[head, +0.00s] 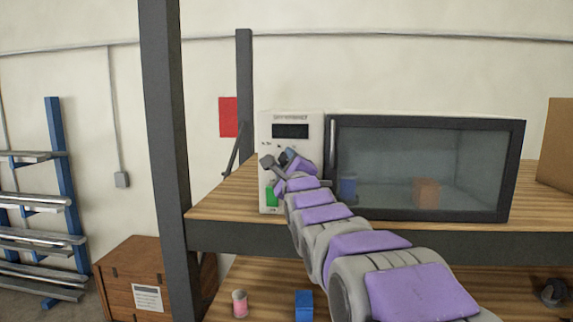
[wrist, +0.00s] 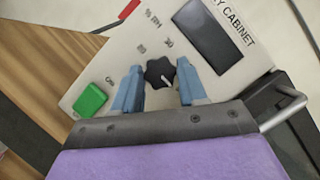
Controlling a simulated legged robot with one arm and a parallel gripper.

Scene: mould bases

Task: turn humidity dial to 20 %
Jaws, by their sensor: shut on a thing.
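The dry cabinet has a white control panel (head: 267,135) on its left side, with a dark display (head: 290,131). In the wrist view the black humidity dial (wrist: 159,72) sits between the two blue fingers of my gripper (wrist: 160,84), which are shut on it. Small printed marks, one of them "% RH" (wrist: 153,18), surround the dial; the panel appears rotated. A small white mark shows on the dial, but its exact setting is hard to read. In the head view my gripper (head: 277,163) is at the panel and hides the dial.
A green button (wrist: 90,99) is on the panel near the dial, also visible in the head view (head: 271,195). The cabinet's glass door (head: 420,160) is closed, with a handle at its left. The wooden shelf (head: 225,205) is clear to the left. A dark post (head: 165,140) stands left.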

